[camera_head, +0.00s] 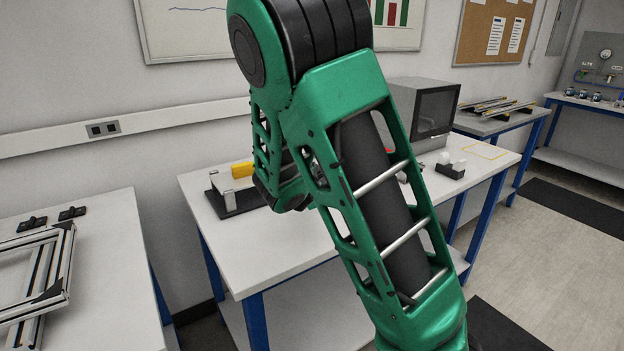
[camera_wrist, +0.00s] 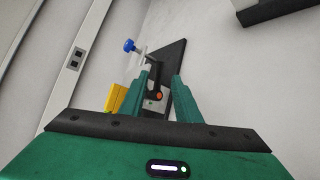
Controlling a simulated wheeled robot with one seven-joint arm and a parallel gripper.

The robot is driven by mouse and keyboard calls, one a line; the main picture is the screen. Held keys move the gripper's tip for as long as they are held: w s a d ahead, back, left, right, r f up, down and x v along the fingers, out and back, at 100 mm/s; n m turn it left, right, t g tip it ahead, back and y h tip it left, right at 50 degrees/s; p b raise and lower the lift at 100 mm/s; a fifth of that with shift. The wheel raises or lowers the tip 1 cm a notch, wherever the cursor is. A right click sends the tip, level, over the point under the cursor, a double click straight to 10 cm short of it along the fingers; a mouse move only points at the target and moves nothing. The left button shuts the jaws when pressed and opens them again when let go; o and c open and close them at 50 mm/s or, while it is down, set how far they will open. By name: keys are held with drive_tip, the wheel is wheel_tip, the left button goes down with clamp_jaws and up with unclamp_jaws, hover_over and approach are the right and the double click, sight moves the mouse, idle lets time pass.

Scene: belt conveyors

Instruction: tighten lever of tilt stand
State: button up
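The tilt stand shows in the head view as a black base plate (camera_head: 236,207) with a pale upright and a yellow block (camera_head: 242,169), on the middle white table's left part. In the wrist view I see its dark base (camera_wrist: 172,58), a blue knob (camera_wrist: 129,46), the yellow block (camera_wrist: 116,98), and a dark lever-like part (camera_wrist: 155,82) with an orange end. My gripper (camera_wrist: 166,75) is open, its two green fingers apart. The dark part shows between them, close to the left finger; I cannot tell whether they touch. In the head view my arm hides the gripper.
The middle table (camera_head: 290,250) also bears a grey box-like machine (camera_head: 424,112) and a small black holder with white pieces (camera_head: 451,168) at its right. A left table (camera_head: 105,270) carries metal frames. Bare tabletop lies in front of the stand.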

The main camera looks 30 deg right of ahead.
drive_tip(key=v, duration=0.4)
drive_tip(key=shift+s, duration=0.1)
idle(0.4)
